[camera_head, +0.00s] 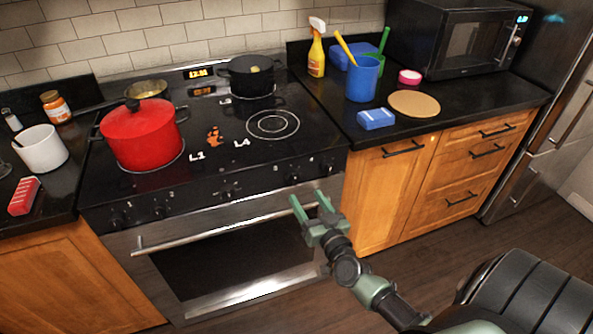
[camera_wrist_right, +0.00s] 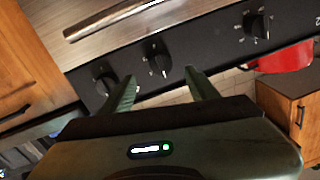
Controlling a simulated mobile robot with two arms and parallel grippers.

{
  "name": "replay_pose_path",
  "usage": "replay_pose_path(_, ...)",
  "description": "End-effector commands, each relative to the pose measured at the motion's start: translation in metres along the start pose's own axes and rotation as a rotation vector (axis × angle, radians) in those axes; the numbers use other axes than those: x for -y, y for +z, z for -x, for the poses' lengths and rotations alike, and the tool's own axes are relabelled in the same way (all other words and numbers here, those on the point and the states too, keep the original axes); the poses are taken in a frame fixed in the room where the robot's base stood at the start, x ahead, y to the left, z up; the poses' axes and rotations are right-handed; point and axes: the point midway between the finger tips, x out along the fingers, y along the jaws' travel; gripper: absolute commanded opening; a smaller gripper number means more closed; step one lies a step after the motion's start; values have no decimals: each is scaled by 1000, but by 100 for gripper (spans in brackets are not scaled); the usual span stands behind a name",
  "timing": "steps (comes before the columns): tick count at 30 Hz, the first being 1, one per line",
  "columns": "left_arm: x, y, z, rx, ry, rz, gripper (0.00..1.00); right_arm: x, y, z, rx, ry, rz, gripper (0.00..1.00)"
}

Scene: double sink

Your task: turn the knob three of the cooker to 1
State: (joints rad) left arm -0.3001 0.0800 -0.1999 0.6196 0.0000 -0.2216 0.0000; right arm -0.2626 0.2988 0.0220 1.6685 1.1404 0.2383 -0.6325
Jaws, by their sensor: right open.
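The black cooker (camera_head: 215,110) has a front panel with several black knobs. Knob three (camera_head: 292,179) is right of the panel's middle, just beside the printed 3. My right gripper (camera_head: 308,198) is open and empty in front of the panel's right part. In the right wrist view, where the scene looks turned over, knob three (camera_wrist_right: 157,60) shows just past and between the open fingertips (camera_wrist_right: 161,76). They look apart from it; the exact distance is unclear. Its pointer setting is too small to read surely. My left gripper is not in view.
Knob four (camera_head: 328,168) is close to the right of knob three, and the middle knob (camera_head: 228,193) is to its left. The oven handle (camera_head: 220,226) runs below the panel. A red pot (camera_head: 140,140) stands on the left of the hob.

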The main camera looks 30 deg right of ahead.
Motion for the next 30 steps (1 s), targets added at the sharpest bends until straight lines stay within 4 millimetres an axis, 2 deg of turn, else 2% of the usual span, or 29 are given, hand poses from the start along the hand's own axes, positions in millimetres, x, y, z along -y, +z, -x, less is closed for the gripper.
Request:
replay_pose_path(9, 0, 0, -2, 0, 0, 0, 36, 0, 0, -47, -4, -1, 1, 60)
replay_pose_path(15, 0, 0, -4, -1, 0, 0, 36, 0, 0, -70, -3, -1, 0, 60)
replay_pose_path(26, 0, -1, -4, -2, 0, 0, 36, 1, 0, -76, -2, -1, 0, 60)
replay_pose_path(30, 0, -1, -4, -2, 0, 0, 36, 1, 0, -76, -2, -1, 0, 21)
